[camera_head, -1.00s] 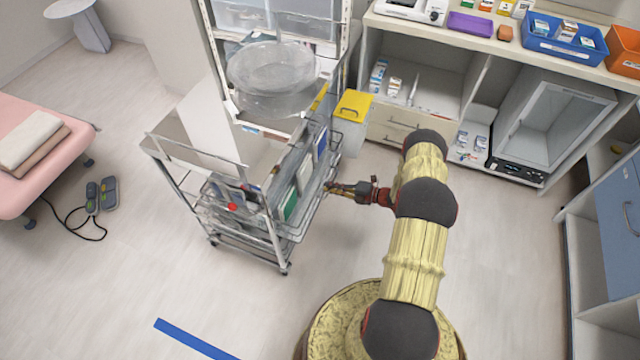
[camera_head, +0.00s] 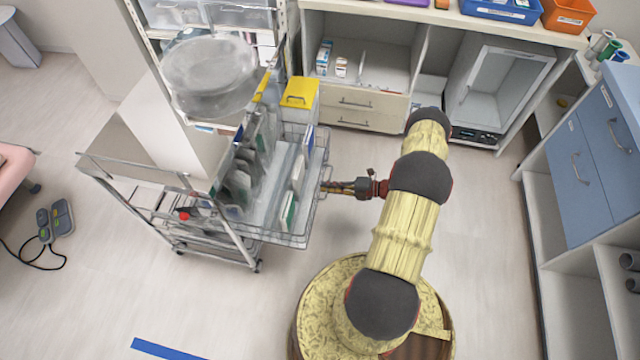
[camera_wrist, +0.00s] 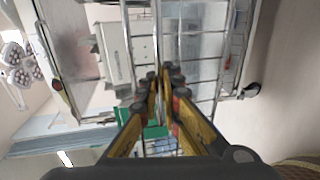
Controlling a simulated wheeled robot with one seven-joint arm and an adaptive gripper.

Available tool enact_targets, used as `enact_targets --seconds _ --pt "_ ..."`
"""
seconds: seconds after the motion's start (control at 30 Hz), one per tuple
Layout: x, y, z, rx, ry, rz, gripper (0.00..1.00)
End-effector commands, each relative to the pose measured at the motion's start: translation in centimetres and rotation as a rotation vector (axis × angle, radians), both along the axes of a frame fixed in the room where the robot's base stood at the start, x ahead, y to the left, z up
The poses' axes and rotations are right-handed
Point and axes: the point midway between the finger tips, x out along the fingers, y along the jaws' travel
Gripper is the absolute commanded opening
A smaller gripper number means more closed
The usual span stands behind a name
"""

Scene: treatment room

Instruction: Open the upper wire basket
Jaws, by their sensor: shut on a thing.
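The upper wire basket (camera_head: 278,236) is a silver wire basket that sticks out from the right side of the metal cart (camera_head: 148,192). Boxes and packets stand in it, some white, one green. My gripper (camera_head: 326,186) is at the basket's outer right side, shut on its wire rim. In the wrist view my gripper's yellow fingers (camera_wrist: 160,86) close around a wire of the basket (camera_wrist: 207,62). The exact contact at the fingertips is partly hidden by the fingers.
A yellow-lidded bin (camera_head: 299,96) stands behind the basket. Blue drawers (camera_head: 582,160) are at the right. A counter with shelves (camera_head: 360,65) runs along the back. The floor (camera_head: 230,310) in front of the cart is clear.

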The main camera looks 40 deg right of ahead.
Motion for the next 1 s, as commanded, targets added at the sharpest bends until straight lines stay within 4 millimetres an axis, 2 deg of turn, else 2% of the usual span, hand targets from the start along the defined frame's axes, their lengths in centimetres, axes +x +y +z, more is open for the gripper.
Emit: enact_targets --seconds 0.23,0.63,0.67,0.7,0.9,1.0 --pt "-0.93 -0.85 -0.07 -0.002 0.001 -0.002 0.0" --pt "-1.02 -0.95 -0.03 -0.002 0.001 -0.002 0.0" --pt "-1.01 -0.95 -0.03 -0.002 0.001 -0.002 0.07" --pt "-1.0 -0.95 -0.03 -0.002 0.001 -0.002 0.09" --pt "-1.02 -0.89 -0.02 -0.002 0.0 -0.001 0.21" --pt "-1.03 -0.86 -0.01 -0.001 0.001 -0.001 0.22"
